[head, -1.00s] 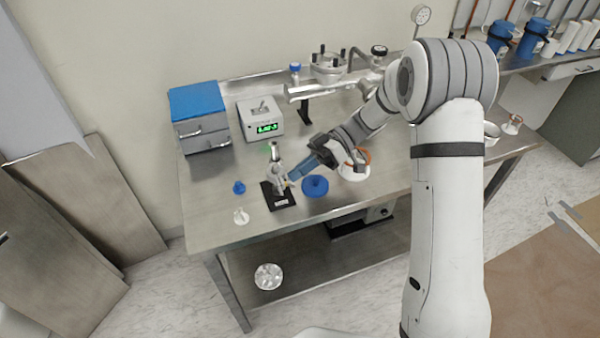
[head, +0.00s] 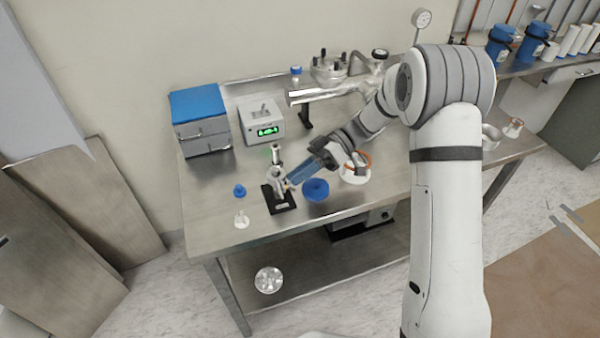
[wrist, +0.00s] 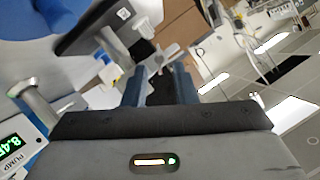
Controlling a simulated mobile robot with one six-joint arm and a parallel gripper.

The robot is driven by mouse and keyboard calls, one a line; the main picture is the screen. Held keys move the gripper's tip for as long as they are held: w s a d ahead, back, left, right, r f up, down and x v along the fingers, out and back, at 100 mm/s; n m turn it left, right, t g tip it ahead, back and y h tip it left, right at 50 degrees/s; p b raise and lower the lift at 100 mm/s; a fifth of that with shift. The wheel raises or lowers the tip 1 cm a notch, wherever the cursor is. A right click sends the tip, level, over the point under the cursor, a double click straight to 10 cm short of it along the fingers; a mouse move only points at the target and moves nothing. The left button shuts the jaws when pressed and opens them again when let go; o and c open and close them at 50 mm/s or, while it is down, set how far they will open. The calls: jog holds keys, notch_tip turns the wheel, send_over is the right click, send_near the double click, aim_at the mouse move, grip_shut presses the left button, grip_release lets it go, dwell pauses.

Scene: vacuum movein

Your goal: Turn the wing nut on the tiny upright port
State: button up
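The tiny upright port (head: 277,180) is a small metal fitting on a black base plate (head: 282,205) near the front left of the steel bench. My gripper (head: 289,183) reaches it from the right, with its blue fingers at the port's side. In the wrist view, the fingers (wrist: 160,80) are parted with a gap between them. A small pale metal wing nut (wrist: 166,55) shows just beyond the fingertips, beside the metal fitting (wrist: 118,48). Whether a finger touches it I cannot tell.
A blue ring (head: 315,190) lies right of the port, near a white round part with an orange rim (head: 356,168). A blue cap (head: 239,190) and a white piece (head: 241,219) stand left. A pump controller (head: 262,122) and a blue-topped box (head: 200,118) are behind.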

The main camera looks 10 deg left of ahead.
dwell(0.4)
jog(key=w+d+r+n+t+y+p, duration=0.1)
jog(key=w+d+r+n+t+p, duration=0.2)
jog(key=d, duration=0.4)
jog(key=s+d+r+m+t+h+p, duration=0.5)
jog(key=s+d+r+m+t+h, duration=0.2)
jog(key=s+d+r+m, duration=0.7)
jog(key=shift+s+d+r+m+h, duration=0.15)
jog(key=shift+s+d+m+h, duration=0.35)
jog(key=shift+s+m+h, duration=0.85)
jog(key=shift+w+m+y, duration=0.35)
jog(key=shift+w, duration=0.2)
